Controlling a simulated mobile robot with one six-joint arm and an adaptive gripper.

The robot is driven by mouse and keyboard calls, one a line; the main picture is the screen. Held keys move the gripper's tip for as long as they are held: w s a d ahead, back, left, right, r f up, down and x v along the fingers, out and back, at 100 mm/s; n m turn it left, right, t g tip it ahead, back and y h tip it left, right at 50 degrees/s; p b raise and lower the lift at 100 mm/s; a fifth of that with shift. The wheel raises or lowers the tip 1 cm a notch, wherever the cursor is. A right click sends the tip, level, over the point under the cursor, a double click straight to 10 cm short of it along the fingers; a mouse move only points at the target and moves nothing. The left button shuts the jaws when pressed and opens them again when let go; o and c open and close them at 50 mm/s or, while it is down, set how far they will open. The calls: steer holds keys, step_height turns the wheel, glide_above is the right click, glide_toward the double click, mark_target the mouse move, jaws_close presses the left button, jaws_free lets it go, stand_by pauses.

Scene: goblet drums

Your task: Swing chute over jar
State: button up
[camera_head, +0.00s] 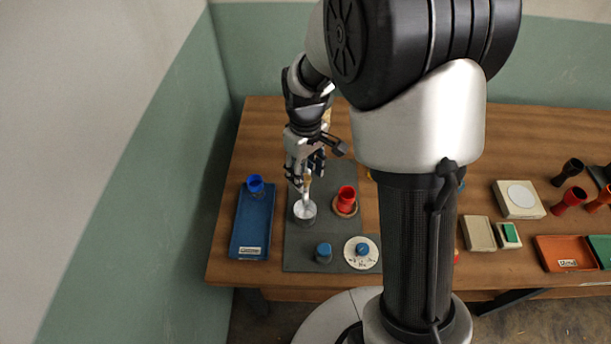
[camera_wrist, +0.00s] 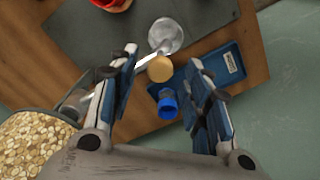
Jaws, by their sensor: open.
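My gripper (camera_head: 304,172) is open and empty, pointing down above the dark mat. In the wrist view its fingers (camera_wrist: 163,60) stand wide apart on both sides of a round tan knob (camera_wrist: 159,69), without visible contact. A pale, narrow strip, seemingly the chute (camera_wrist: 147,60), runs beside the knob; the left finger hides part of it. A round silvery vessel, likely the jar (camera_head: 304,210), stands on the mat just below the chute's end in the head view. It also shows in the wrist view (camera_wrist: 166,34). Whether the chute's end is over its mouth, I cannot tell.
A hopper of pale grains (camera_wrist: 35,140) is close by the left finger. A blue tray (camera_head: 251,225) with a blue goblet (camera_head: 255,184) lies left of the mat (camera_head: 298,257).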

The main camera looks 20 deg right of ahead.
steer(key=shift+f, duration=0.55)
jaws_close()
stand_by(0.5)
